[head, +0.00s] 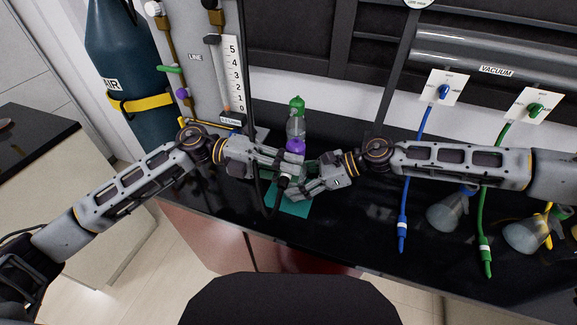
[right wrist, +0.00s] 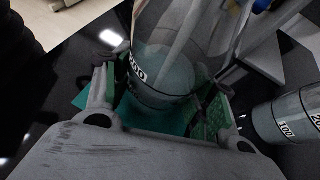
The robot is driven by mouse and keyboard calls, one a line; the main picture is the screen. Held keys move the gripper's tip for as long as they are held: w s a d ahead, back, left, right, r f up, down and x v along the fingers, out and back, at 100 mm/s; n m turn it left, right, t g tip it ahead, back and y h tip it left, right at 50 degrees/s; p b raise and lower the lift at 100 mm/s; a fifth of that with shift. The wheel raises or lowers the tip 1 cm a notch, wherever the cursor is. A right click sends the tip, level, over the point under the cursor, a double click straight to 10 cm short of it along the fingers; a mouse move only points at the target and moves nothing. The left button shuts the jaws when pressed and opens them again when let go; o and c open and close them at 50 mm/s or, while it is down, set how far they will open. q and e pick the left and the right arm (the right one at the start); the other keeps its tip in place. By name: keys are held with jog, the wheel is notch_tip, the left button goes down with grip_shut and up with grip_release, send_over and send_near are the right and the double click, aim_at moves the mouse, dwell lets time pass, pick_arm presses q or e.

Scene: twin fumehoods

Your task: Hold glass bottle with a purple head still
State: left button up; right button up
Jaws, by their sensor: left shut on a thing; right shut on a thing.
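The glass bottle with a purple head (head: 295,146) stands at the bench's middle, by a teal mat (head: 293,208); its body is mostly hidden by my grippers in the head view. My left gripper (head: 293,164) comes in from the left and is shut at the bottle, just below the purple head. My right gripper (head: 293,190) is lower and comes in from the right. In the right wrist view, its green-padded fingers are shut around a clear glass body marked 200 (right wrist: 165,75), which appears to be the same bottle.
A bottle with a green head (head: 297,108) stands close behind; a marked glass body (right wrist: 285,118) shows beside my right gripper. Blue (head: 413,180) and green (head: 490,190) hoses hang at right, near spray-type flasks (head: 450,212). A black cable hangs near my left gripper.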

pick_arm(q)
jog(key=shift+w+d, duration=0.2)
jog(key=shift+w, duration=0.75)
dwell(2.2)
jog(key=shift+s+a, duration=0.2)
jog(key=shift+s, duration=0.35)
dwell(3.5)
jog(key=shift+s, duration=0.25)
jog(key=shift+w+d+r, duration=0.1)
jog(key=shift+r, duration=0.1)
dwell(0.3)
